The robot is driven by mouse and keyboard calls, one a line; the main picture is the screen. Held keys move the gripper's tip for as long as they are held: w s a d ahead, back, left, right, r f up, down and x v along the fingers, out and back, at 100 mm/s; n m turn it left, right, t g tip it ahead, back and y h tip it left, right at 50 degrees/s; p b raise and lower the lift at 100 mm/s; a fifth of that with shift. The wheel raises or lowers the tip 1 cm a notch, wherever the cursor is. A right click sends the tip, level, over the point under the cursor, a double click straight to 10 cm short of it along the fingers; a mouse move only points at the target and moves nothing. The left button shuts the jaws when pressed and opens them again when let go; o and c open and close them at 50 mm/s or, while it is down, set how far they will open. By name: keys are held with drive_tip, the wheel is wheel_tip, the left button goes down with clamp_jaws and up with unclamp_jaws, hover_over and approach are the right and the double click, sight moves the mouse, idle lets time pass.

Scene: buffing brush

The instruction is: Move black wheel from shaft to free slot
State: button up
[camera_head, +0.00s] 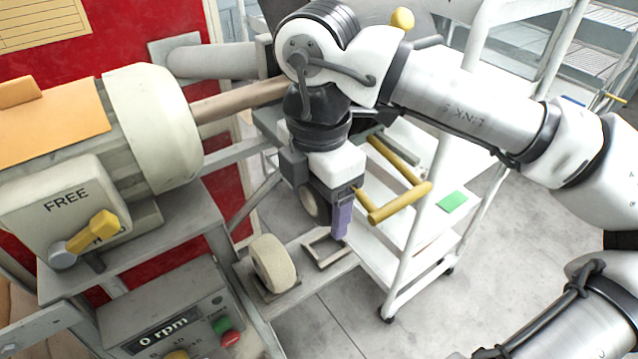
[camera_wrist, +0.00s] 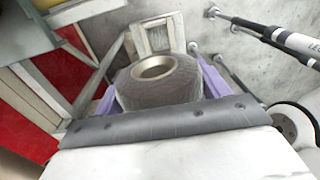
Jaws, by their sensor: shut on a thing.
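My gripper (camera_head: 324,214) is shut on a wheel (camera_head: 310,204), mostly hidden behind my gripper in the head view. In the wrist view the wheel (camera_wrist: 160,92) is dark grey with a pale metal hub, between the two purple fingers of my gripper (camera_wrist: 160,84). It is off the shaft (camera_head: 238,103), which sticks out of the machine to the upper left. The free slot (camera_head: 330,262), an empty square metal frame, lies below and close to my gripper; it shows beyond the wheel in the wrist view (camera_wrist: 137,40).
A beige wheel (camera_head: 273,263) stands in the holder left of the free slot. The buffing machine (camera_head: 150,125) and a control box reading 0 rpm (camera_head: 165,335) are at left. A white trolley (camera_head: 400,250) with a yellow handle (camera_head: 400,203) is close on the right.

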drive_tip(key=shift+w+d+f, duration=0.25)
drive_tip(key=shift+d+f, duration=0.2)
drive_tip(key=shift+f, duration=0.1)
drive_tip(key=shift+f+b, duration=1.3)
drive_tip(key=shift+f, duration=0.9)
wheel_tip(320, 180, down, 3)
drive_tip(key=b, duration=0.3)
drive_tip(key=shift+r, duration=0.1)
drive_tip(key=o, duration=1.1)
drive_tip(key=shift+r, duration=0.1)
